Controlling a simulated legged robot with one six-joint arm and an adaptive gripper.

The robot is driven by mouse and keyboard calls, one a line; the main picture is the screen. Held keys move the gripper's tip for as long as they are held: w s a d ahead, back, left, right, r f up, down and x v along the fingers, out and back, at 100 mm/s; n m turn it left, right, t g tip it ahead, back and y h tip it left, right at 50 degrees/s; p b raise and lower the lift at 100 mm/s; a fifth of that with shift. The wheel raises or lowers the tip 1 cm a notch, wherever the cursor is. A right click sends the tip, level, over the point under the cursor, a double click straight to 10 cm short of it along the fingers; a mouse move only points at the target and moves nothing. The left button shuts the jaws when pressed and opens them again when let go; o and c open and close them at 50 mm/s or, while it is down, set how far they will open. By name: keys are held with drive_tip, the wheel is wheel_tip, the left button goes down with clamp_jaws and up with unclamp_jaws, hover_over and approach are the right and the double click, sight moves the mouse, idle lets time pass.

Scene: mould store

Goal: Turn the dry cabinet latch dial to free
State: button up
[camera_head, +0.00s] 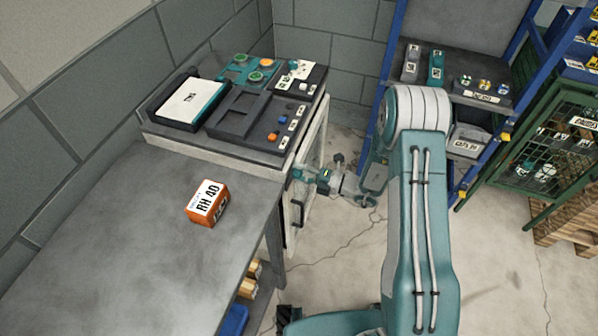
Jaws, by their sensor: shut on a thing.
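The dry cabinet appears to be the pale unit (318,127) at the end of the grey bench, its front face turned to the right and seen at a steep angle. My gripper (299,174) reaches in from the right and is shut against this front face, apparently on the latch dial. The dial itself is hidden behind the fingers. Its pointer and markings cannot be made out. My teal arm (407,220) covers part of the floor to the right of the cabinet.
An orange box labelled RH 40 (206,204) sits on the grey bench (110,240). A dark console (250,125) with knobs and a white-topped case (190,102) stand behind it. Blue shelving (389,60) and a green mesh cage (552,150) stand right. Cracked floor lies between.

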drive_tip(key=shift+w+d+f, duration=0.1)
drive_tip(key=shift+f, duration=0.05)
drive_tip(key=o, duration=0.9)
drive_tip(key=shift+o, duration=0.2)
drive_tip(key=v, duration=1.2)
